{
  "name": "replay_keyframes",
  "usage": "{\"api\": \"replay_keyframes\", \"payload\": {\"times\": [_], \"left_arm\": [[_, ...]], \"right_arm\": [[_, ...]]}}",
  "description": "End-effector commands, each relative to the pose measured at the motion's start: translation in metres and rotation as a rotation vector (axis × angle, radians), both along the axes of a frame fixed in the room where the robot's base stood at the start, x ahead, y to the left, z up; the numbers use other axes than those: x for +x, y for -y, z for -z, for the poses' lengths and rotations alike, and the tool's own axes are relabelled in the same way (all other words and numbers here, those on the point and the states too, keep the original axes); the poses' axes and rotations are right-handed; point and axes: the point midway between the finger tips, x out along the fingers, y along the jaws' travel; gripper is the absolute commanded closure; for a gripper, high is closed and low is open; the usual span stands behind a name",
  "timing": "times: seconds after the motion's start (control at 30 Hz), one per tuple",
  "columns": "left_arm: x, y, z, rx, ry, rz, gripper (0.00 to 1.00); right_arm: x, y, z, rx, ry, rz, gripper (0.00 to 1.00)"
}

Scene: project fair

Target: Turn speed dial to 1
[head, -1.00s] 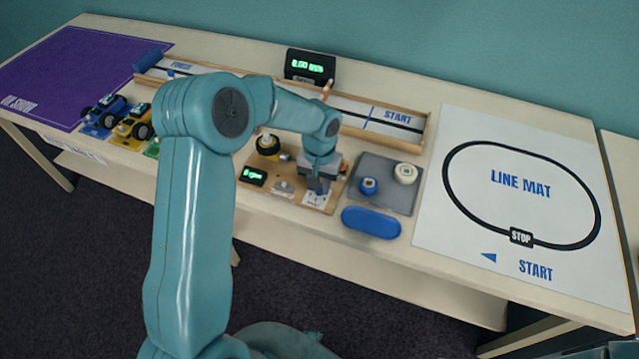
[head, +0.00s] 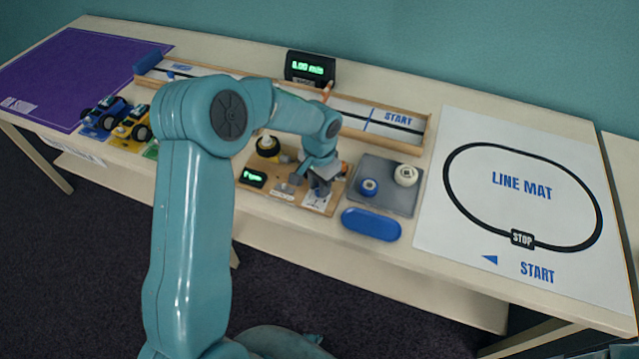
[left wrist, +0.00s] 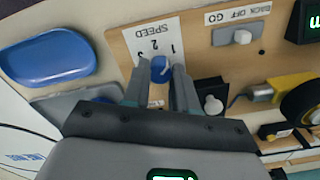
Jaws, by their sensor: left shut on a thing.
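The blue speed dial (left wrist: 159,70) sits on a white card (left wrist: 150,48) marked SPEED with 1, 2 and 3, on the wooden board (left wrist: 200,65). My left gripper (left wrist: 160,80) has its two fingers on either side of the dial and is shut on it. A pale mark shows on the dial's 1 side, but its exact pointing is hard to tell. In the head view my left gripper (head: 320,186) is at the right end of the board and hides the dial. My right gripper is not in view.
A back/off/go switch (left wrist: 242,37) and a small green display (head: 253,178) are on the same board. A blue tray (head: 371,224) and a grey tray (head: 400,199) with round parts lie to the right. The line mat (head: 570,175) is farther right.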

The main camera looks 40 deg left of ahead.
Motion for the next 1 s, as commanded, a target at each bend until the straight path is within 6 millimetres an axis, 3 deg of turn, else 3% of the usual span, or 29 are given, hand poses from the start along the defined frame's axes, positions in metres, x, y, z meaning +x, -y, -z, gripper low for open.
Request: {"api": "replay_keyframes", "payload": {"times": [0.27, 0.3, 0.37, 0.73, 0.87, 1.0], "left_arm": [[0.002, 0.000, -0.002, 0.001, 0.006, 0.001, 1.00], [0.002, 0.000, -0.002, 0.001, 0.006, 0.001, 0.63], [0.001, 0.000, -0.001, 0.001, 0.005, 0.001, 0.47], [0.001, 0.000, -0.007, 0.001, 0.003, 0.000, 0.47], [0.001, 0.000, -0.029, 0.001, 0.007, -0.001, 0.47], [0.002, 0.000, -0.066, 0.002, 0.008, 0.000, 0.47]], "right_arm": [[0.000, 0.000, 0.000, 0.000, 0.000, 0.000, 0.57], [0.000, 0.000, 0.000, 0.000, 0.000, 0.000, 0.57], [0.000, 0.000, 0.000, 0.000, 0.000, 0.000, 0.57], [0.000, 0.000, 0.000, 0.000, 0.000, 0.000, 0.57], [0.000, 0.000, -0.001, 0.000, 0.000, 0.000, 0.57], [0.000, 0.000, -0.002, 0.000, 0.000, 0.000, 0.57]]}}
